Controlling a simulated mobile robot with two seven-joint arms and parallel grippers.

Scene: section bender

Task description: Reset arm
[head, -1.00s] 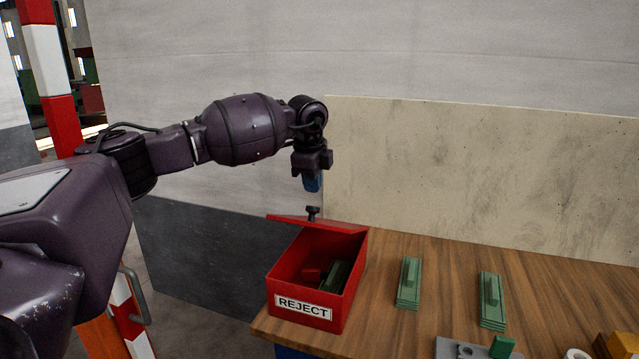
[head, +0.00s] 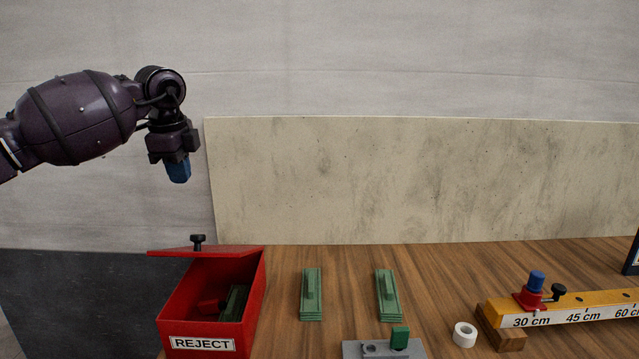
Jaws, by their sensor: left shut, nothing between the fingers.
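My left arm comes in from the left in the head view. Its gripper (head: 179,171) points down with blue fingertips together and nothing between them. It hangs in the air above and behind the red REJECT box (head: 258,305), apart from it. The box's lid (head: 222,252) is tilted back with a black knob (head: 198,242). My right gripper is not in view.
Two green stacked pieces (head: 311,296) (head: 388,297) lie on the wooden table (head: 440,268). A grey block (head: 375,350), a white roll (head: 465,334) and a yellow marked bar (head: 590,305) with a blue-topped red stop (head: 533,287) sit to the right. A beige panel stands behind.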

